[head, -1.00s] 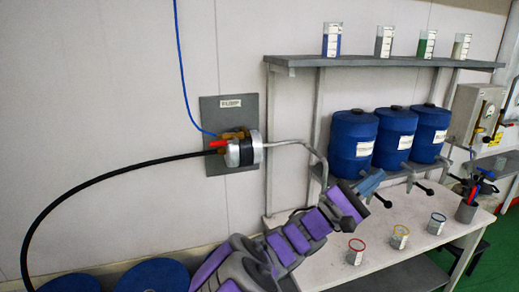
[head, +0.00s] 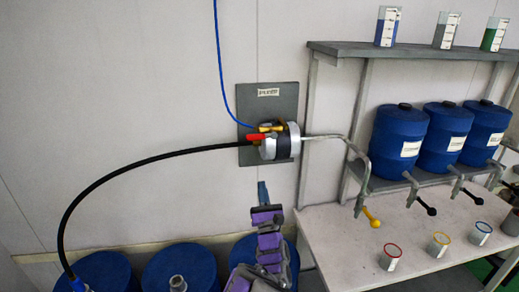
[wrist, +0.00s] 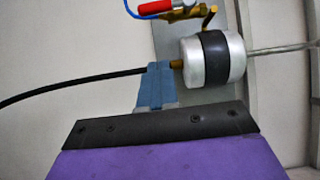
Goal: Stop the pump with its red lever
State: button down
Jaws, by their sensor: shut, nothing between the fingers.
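The pump (head: 281,146) is a silver cylinder with a black band on a grey wall plate labelled "PUMP" (head: 262,110). Its red lever (head: 256,137) points left, beside yellow brass fittings (head: 271,128). In the wrist view the red lever (wrist: 155,8) lies at the top edge, partly cut off, and the pump (wrist: 213,60) is right of centre. My gripper (head: 262,188) is shut and empty, below the pump in the head view. Its blue fingers show in the wrist view (wrist: 158,85), below the lever and apart from it.
A black hose (head: 130,170) runs left from the pump, and a blue line (head: 220,60) rises from it. A metal pipe (head: 335,137) leads right to a yellow-handled tap (head: 371,217) over a bench (head: 340,250). Blue drums (head: 170,265) stand below.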

aim_at(261, 137)
jog(key=s+r+b+x, duration=0.1)
jog(key=r+b+x, duration=0.1)
jog(key=x, duration=1.1)
jog(key=shift+s+d+r+b, duration=0.25)
jog(key=shift+s+b, duration=0.1)
jog(key=shift+b, duration=0.15)
jog(key=shift+a+f, duration=0.1)
